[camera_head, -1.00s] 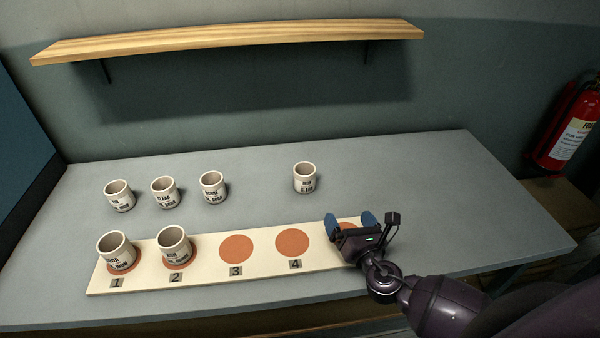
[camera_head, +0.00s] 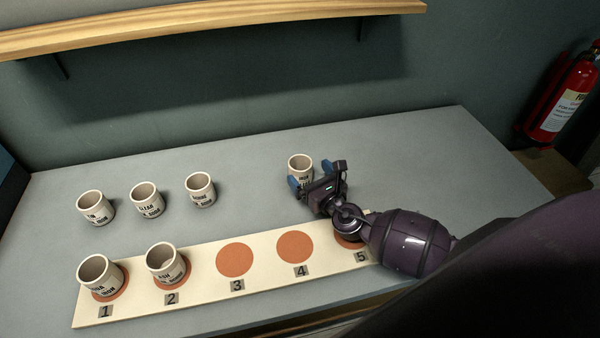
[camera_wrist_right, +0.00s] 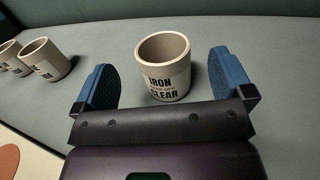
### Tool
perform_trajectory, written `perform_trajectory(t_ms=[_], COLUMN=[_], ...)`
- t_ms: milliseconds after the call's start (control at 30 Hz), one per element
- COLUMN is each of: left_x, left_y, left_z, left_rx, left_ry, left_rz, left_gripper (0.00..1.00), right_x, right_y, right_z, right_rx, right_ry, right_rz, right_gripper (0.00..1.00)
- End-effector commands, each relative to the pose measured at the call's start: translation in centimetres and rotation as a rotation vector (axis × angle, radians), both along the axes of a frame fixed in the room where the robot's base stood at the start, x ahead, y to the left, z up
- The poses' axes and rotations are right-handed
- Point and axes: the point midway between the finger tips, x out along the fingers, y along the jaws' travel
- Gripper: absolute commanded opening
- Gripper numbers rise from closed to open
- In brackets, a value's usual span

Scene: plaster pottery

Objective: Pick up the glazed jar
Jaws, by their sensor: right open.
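Several off-white jars with dark lettering stand upright on the grey table. The one nearest my right gripper (camera_head: 312,183) is a jar (camera_head: 300,164) at the back right; in the right wrist view its label on this jar (camera_wrist_right: 165,68) reads "IRON" and "CLEAR", with a smaller line between. My right gripper (camera_wrist_right: 168,88) is open, its blue fingers on either side of that jar with gaps. In the head view the gripper partly hides the jar. Which jar is the glazed one I cannot tell by surface. My left gripper is not in view.
Three jars stand in the back row at left, including one (camera_head: 200,188). A cream board (camera_head: 205,255) with numbered orange discs lies in front; jars stand on discs 1 (camera_head: 98,273) and 2 (camera_head: 163,260). Discs 3 and 4 are bare. A wooden shelf (camera_head: 210,25) hangs above.

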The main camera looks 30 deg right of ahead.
Motion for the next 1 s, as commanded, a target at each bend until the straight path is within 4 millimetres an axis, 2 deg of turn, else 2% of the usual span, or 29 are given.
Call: perform_trajectory(t_ms=[400, 733, 767, 1000], left_x=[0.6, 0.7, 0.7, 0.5], left_y=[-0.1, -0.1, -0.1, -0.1], left_z=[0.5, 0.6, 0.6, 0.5], left_rx=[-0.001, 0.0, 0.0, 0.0], left_ry=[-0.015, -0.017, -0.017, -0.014], left_rz=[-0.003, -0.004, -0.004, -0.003], left_gripper=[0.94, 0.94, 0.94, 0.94], right_x=[4.6, 5.2, 5.2, 5.2], right_y=[0.1, 0.1, 0.1, 0.1], right_z=[-0.4, -0.5, -0.5, -0.5], right_rx=[0.001, 0.001, 0.001, 0.001], right_ry=[-0.001, 0.001, 0.0, 0.0], right_rz=[0.001, 0.0, 0.0, 0.0], right_gripper=[0.98, 0.98, 0.97, 0.6])
